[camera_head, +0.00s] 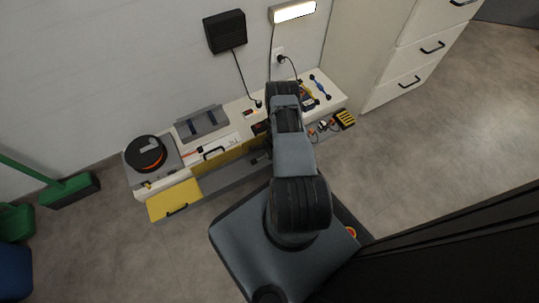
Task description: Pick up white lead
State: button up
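I cannot make out a white lead for certain. A small whitish item (323,125) lies among dark and red bits at the right part of the low bench, too small to identify. A flat white piece (226,143) with small dark marks lies near the bench's middle. My arm reaches over the bench and hides part of its top. Dark parts just left of the arm, at the bench's front, may belong to my gripper (262,154); its fingers cannot be made out.
The white bench (339,97) stands against the wall with an open yellow drawer (174,200) at its left. It bears a grey device with a black disc (145,153), a grey case (202,123) and a blue tool (320,87). White drawers (408,82) stand right. Floor between is clear.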

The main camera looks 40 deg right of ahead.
grip_shut()
dwell(0.4)
